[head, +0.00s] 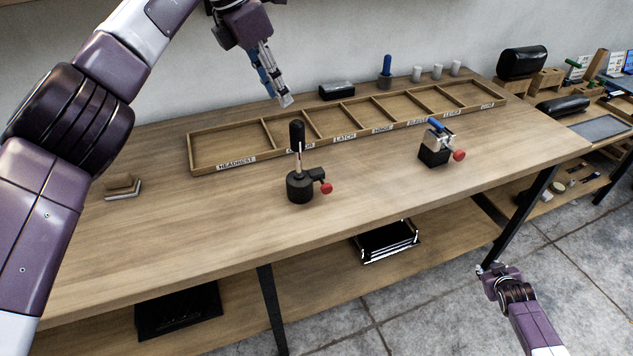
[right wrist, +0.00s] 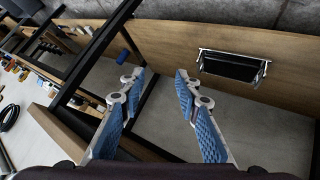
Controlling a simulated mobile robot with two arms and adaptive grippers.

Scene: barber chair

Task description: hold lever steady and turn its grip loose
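A lever with a black grip (head: 297,133) stands upright on a round black base (head: 300,187) with a red knob (head: 327,188), near the middle of the workbench. My left gripper (head: 284,98) hangs above and behind the lever, apart from it. It shows side-on, so I cannot tell if its fingers are parted. My right gripper (head: 486,268) is low, beyond the bench's front edge and far from the lever. The right wrist view shows its fingers (right wrist: 157,82) spread and empty. The lever is not visible in that view.
A labelled wooden compartment tray (head: 255,155) lies behind the lever. A black fixture with a blue handle and red knob (head: 437,150) stands to the right. A small block (head: 122,185) sits at left. The bench top (head: 200,235) around the lever is clear. Black trays (head: 388,243) lie on the lower shelf.

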